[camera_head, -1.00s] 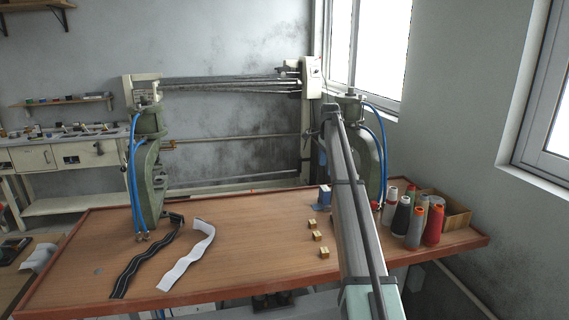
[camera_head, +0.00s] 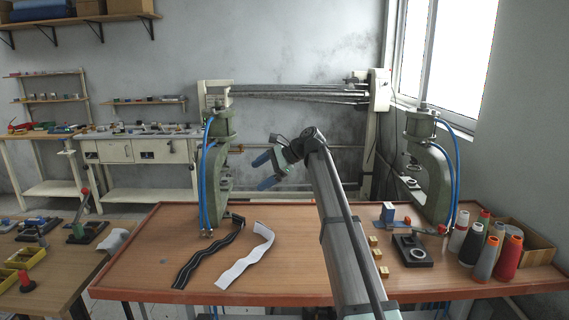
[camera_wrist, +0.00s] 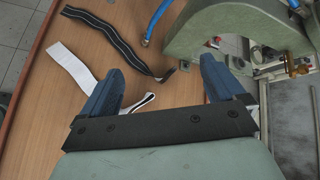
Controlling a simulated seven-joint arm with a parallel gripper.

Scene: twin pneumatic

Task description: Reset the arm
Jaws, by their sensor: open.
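My gripper (camera_head: 264,171) is raised above the back middle of the wooden table, between the two green pneumatic presses. Its blue fingers are spread and empty, and the wrist view also shows the open gripper (camera_wrist: 160,85). The left press (camera_head: 221,165) stands to its left, and the wrist view shows a green press body (camera_wrist: 215,32) beyond the fingers. The right press (camera_head: 432,165) stands well to its right. A black striped strap (camera_head: 208,257) and a white strap (camera_head: 246,260) lie on the table below and left of the gripper.
Several small brass blocks (camera_head: 376,254), a blue block (camera_head: 388,212) and a black fixture (camera_head: 412,251) sit on the right of the table (camera_head: 290,240). Thread spools (camera_head: 482,250) and a cardboard box (camera_head: 530,246) stand at the right end. The table middle is clear.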

